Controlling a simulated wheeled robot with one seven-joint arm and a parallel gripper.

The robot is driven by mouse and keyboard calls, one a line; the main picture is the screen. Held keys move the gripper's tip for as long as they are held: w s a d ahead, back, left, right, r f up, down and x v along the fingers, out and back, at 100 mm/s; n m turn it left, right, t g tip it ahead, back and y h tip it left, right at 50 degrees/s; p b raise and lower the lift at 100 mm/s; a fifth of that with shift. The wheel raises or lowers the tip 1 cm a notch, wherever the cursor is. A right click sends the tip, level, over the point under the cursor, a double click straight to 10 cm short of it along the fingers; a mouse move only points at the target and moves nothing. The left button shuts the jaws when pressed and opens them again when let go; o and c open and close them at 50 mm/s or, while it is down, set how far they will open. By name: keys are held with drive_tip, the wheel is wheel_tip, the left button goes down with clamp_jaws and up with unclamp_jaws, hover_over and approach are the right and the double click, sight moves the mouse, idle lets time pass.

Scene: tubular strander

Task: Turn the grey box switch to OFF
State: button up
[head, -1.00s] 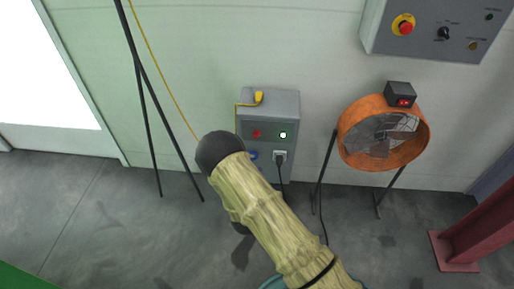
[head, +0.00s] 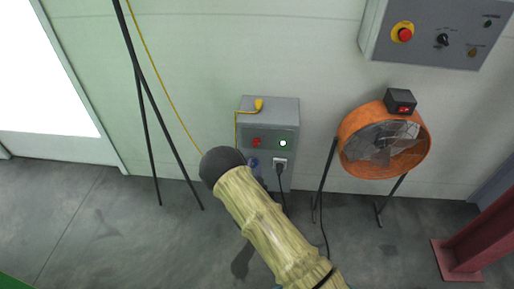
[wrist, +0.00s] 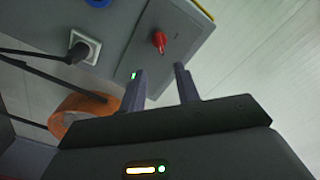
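The grey box (head: 270,111) is on the wall in the middle of the head view, with a red switch (head: 256,141) and a lit green lamp (head: 283,143) on its front. In the wrist view the grey box (wrist: 125,35) fills the upper middle, and the red switch knob (wrist: 159,42) stands out from its face. My gripper (wrist: 160,68) is open and empty. Its two fingers point at the box, with the knob just beyond and between their tips, apart from them. I cannot read the switch's marks. In the head view my arm hides the gripper.
A plugged socket (wrist: 83,47) and cable sit beside the switch. An orange fan (head: 384,145) stands right of the box. A larger control panel (head: 428,32) hangs upper right. A black tripod (head: 147,95) stands left, and a red post (head: 475,240) lower right.

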sight(257, 145)
drive_tip(key=w, duration=1.1)
drive_tip(key=shift+d+b, duration=0.2)
drive_tip(key=shift+b, duration=0.15)
clamp_jaws()
